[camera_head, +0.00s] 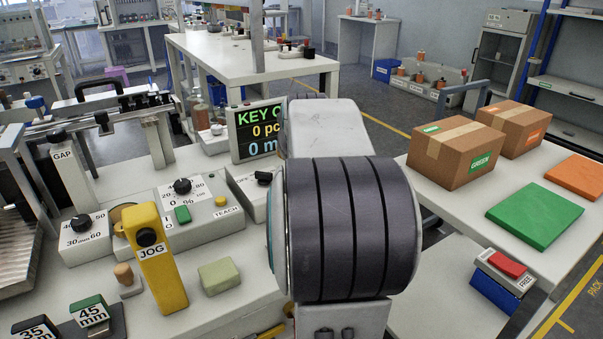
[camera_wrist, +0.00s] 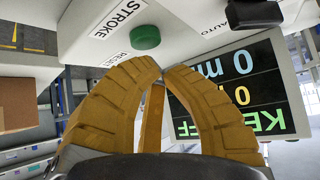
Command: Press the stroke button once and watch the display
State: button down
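The green stroke button (camera_wrist: 146,37) is a round cap on a white panel, beside the STROKE label, in the wrist view. My gripper (camera_wrist: 162,68) has its two ribbed yellow fingers bent together at the tips, with nothing seen between them. The tips are close to the button in the picture; whether they touch it I cannot tell. In the wrist view the display (camera_wrist: 235,88) appears upside down. The stroke button is hidden in the head view.
A yellow JOG post (camera_head: 160,270), a teach box (camera_head: 200,225) with dial and another green button, and a black key knob (camera_head: 264,178) stand on the left bench. Cardboard boxes (camera_head: 458,152) and a green mat (camera_head: 535,215) are on the right table.

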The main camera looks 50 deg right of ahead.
jog(key=shift+f, duration=0.35)
jog(key=shift+f+b, duration=0.55)
jog(key=shift+b, duration=0.15)
dwell(0.7)
jog(key=shift+r, duration=0.1)
dwell(0.3)
jog(key=shift+r+p, duration=0.8)
jog(key=shift+r, duration=0.1)
jog(key=shift+r, duration=0.1)
jog(key=shift+r+p, duration=2.15)
jog(key=shift+r, duration=0.3)
